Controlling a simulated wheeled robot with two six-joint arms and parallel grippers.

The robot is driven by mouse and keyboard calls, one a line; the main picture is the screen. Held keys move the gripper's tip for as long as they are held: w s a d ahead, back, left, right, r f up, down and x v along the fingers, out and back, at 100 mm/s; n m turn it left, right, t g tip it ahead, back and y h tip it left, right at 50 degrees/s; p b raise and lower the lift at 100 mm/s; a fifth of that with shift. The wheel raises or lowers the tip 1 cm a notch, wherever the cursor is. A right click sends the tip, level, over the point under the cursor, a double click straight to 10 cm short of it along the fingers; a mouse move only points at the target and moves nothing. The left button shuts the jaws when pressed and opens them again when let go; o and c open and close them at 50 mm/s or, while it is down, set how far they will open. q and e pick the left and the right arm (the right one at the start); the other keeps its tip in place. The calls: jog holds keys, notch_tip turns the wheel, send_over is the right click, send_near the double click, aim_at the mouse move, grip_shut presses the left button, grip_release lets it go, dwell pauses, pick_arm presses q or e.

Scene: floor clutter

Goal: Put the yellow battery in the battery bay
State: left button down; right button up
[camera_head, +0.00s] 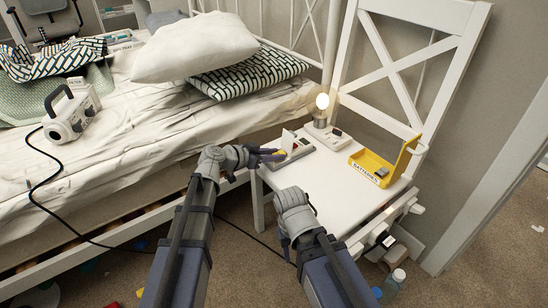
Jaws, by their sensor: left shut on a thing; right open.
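The yellow battery (280,154) is between the fingers of my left gripper (272,153), which is shut on it. It is at the left end of a grey device (300,146) with a raised white lid (288,141), on the white chair seat. The device appears to hold the battery bay, but its inside is largely hidden by the gripper. I cannot tell whether the battery is in the bay or just above it. My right gripper (311,208) is open and empty, low over the front left of the seat.
A yellow box labelled BATTERIES (365,178) with an upright lid sits on the right of the seat (330,187), a dark item inside. The bed (150,130) is left. Bottles (396,277) stand on the floor below.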

pick_arm(q)
jog(key=shift+f, duration=0.15)
jog(key=c, duration=0.6)
grip_release()
